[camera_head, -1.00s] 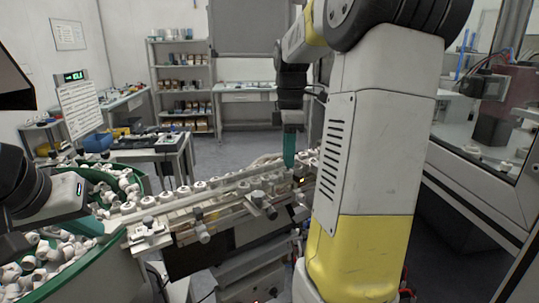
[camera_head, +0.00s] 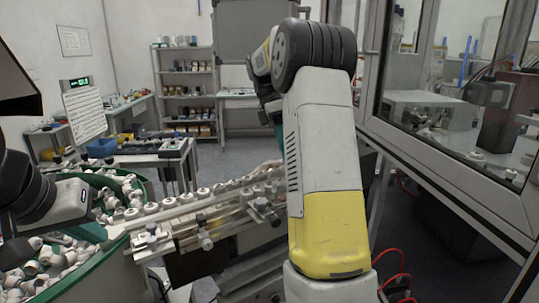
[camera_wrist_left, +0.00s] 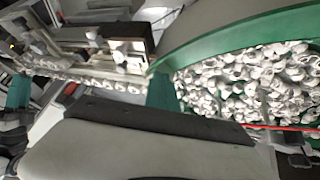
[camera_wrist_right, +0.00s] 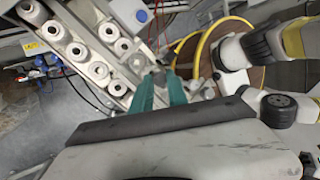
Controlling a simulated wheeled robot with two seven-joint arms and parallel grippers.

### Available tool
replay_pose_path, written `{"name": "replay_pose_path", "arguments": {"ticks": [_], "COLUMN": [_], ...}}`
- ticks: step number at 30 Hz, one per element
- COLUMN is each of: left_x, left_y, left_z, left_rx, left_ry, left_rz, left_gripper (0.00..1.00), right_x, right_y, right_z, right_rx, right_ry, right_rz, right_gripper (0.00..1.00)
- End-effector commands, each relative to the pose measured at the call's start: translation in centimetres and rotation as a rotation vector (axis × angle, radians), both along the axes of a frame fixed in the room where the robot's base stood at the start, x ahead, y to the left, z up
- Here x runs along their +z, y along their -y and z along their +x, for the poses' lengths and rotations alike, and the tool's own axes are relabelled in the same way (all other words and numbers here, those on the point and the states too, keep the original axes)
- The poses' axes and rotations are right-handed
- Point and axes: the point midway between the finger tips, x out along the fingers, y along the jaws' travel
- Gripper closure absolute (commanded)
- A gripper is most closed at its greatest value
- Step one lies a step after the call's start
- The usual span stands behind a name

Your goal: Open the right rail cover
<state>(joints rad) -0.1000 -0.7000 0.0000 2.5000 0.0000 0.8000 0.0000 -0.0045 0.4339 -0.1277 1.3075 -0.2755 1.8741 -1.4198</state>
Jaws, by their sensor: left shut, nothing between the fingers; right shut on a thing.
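The feed rail (camera_head: 205,228) runs from the green bowl toward the right, with white caps in a row along it. My right arm hides its far end in the head view. In the right wrist view the rail (camera_wrist_right: 95,55) shows large, with caps in it. My right gripper (camera_wrist_right: 160,84) is beside it, its teal fingers close together on a small grey piece at the rail's edge, seemingly part of the right rail cover (camera_wrist_right: 156,74). The cover's outline is unclear. My left gripper (camera_wrist_left: 162,92) is shut and empty, near the bowl's edge and the rail.
The green bowl (camera_head: 140,183) full of loose white caps stands at the left. A glazed machine cabinet (camera_head: 455,190) fills the right side. A side table (camera_head: 160,152) and a shelf (camera_head: 186,95) stand behind, with open floor between. Red cables hang at the lower right.

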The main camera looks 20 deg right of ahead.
Motion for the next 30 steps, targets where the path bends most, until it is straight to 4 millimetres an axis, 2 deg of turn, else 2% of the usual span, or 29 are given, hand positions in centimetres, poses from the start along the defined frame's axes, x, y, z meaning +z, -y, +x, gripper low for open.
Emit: {"name": "replay_pose_path", "arguments": {"ticks": [9, 24, 26, 28, 30], "left_x": [0.0, 0.1, 0.6, 1.9, 4.4], "left_y": [0.0, 0.0, 0.2, 0.6, 1.4], "left_z": [0.0, 0.0, 0.3, 1.1, 2.3], "left_rx": [0.000, 0.000, -0.001, -0.002, -0.007], "left_ry": [0.000, 0.001, 0.009, 0.027, 0.061], "left_rz": [0.000, -0.001, -0.007, -0.026, -0.059], "left_gripper": [1.00, 1.00, 1.00, 1.00, 1.00], "right_x": [0.1, 0.2, 0.2, 0.2, 0.2], "right_y": [-0.1, -0.1, -0.1, -0.1, -0.1], "right_z": [0.7, 0.7, 0.7, 0.7, 0.7], "right_rx": [0.000, 0.000, 0.000, 0.000, 0.000], "right_ry": [-0.093, -0.103, -0.103, -0.103, -0.103], "right_rz": [-0.022, -0.025, -0.025, -0.025, -0.025], "right_gripper": [1.00, 1.00, 1.00, 1.00, 1.00]}}
